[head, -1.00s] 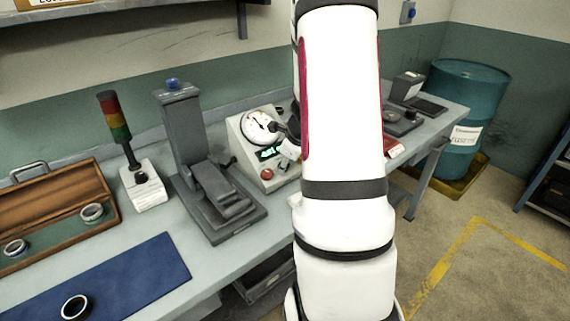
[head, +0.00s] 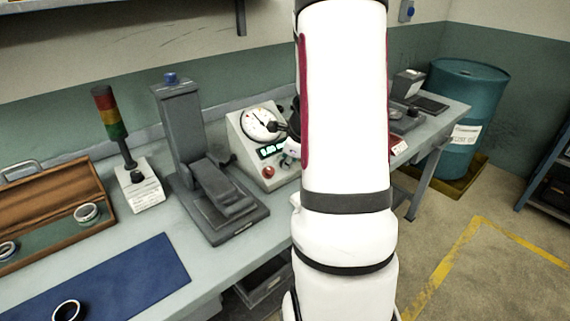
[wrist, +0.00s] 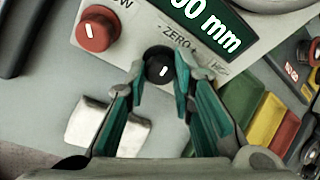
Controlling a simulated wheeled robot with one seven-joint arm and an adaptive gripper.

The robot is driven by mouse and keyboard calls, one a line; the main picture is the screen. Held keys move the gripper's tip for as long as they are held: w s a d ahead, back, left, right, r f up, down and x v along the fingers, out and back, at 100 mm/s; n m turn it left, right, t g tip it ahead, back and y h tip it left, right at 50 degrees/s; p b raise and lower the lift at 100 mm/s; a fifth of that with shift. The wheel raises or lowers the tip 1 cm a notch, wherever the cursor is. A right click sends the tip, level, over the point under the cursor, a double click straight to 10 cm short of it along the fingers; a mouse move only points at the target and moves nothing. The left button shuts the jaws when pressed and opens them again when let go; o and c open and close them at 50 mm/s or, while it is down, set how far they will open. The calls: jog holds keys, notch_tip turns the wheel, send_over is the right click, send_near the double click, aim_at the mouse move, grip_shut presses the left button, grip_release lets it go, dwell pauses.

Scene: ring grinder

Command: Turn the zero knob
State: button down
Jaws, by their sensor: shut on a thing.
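The zero knob (wrist: 157,60) is black with a white mark, on the grey front panel just below the word ZERO in the wrist view. My gripper (wrist: 159,73) has one green-padded finger on each side of it and is shut on it. The mark points nearly upright in the picture. The display (wrist: 205,25) above is cut off and shows "00 mm". In the head view the gauge unit (head: 240,129) stands on the bench with its round dial (head: 259,124). My arm hides its right side, and I cannot make out the zero knob there.
A red knob (wrist: 97,30) sits left of the zero knob. Red, yellow and green blocks (wrist: 268,120) lie to the right. In the head view a grey stand (head: 180,115) is left of the gauge unit. A blue mat (head: 120,280) lies in front.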

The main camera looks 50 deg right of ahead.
jog(key=shift+n+b, duration=0.6)
jog(key=shift+b, duration=0.15)
jog(key=c, duration=1.4)
grip_release()
jog(key=shift+o, duration=0.2)
jog(key=shift+r, duration=0.1)
jog(key=v, duration=1.1)
jog(key=shift+s+a+r, duration=0.2)
jog(key=shift+s+r, duration=0.05)
jog(key=shift+s, duration=0.05)
